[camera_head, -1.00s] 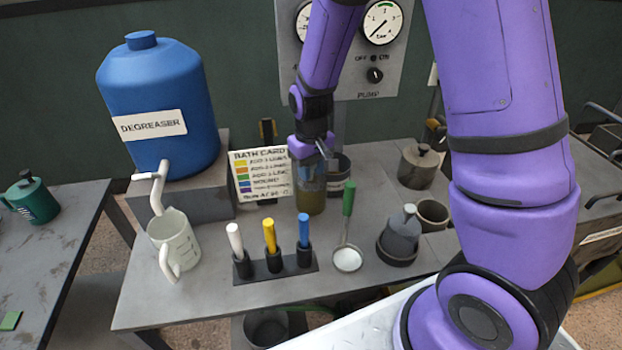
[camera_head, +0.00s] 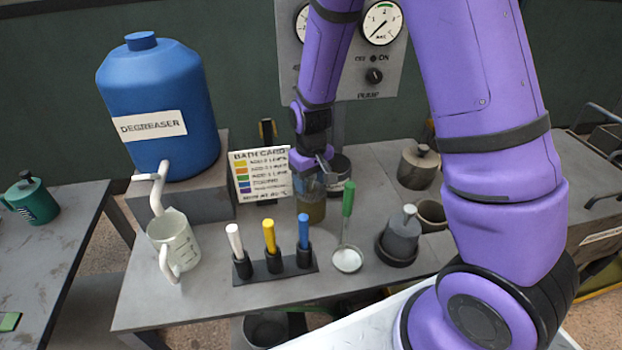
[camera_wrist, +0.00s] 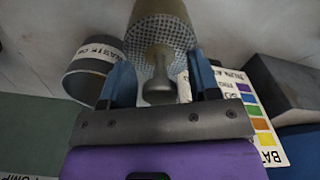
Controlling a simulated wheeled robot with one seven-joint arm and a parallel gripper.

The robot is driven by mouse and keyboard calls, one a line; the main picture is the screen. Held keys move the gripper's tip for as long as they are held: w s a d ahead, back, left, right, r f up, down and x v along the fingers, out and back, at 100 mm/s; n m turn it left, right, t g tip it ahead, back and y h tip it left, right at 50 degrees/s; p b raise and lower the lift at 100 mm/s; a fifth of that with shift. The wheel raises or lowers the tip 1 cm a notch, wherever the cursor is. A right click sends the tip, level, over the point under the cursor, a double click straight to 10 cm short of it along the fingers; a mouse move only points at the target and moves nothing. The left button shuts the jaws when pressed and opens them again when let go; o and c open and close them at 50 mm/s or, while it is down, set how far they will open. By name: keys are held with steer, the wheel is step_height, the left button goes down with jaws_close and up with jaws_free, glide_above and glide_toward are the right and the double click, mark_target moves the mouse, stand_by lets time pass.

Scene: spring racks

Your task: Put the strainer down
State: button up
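The strainer (camera_wrist: 160,38) shows in the wrist view as a dotted mesh piece with a grey knobbed stem. It lies at the mouth of the amber jar (camera_wrist: 164,9), but I cannot tell how deep it sits. My gripper (camera_wrist: 161,62) has its two blue fingers apart on either side of the knob, with a gap visible at each side. In the head view my gripper (camera_head: 314,183) points down at the top of the amber jar (camera_head: 311,210), which stands on the bench. The strainer is hidden there by the gripper.
A grey waste pot (camera_head: 340,181) stands close behind the jar. The bath card (camera_head: 260,176) is at its left. A white jug (camera_head: 175,243) stands left.

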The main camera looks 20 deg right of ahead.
step_height(320, 180, up, 13)
steer(key=s+d+r+m+t, duration=0.1)
steer(key=s+d+r+t, duration=0.25)
steer(key=s+r, duration=0.75)
steer(key=s+d+r+m+t, duration=0.1)
steer(key=s+d+r, duration=0.2)
steer(key=s+r, duration=0.5)
steer(key=s, duration=0.4)
steer(key=shift+d+t, duration=0.2)
steer(key=shift+t, duration=0.15)
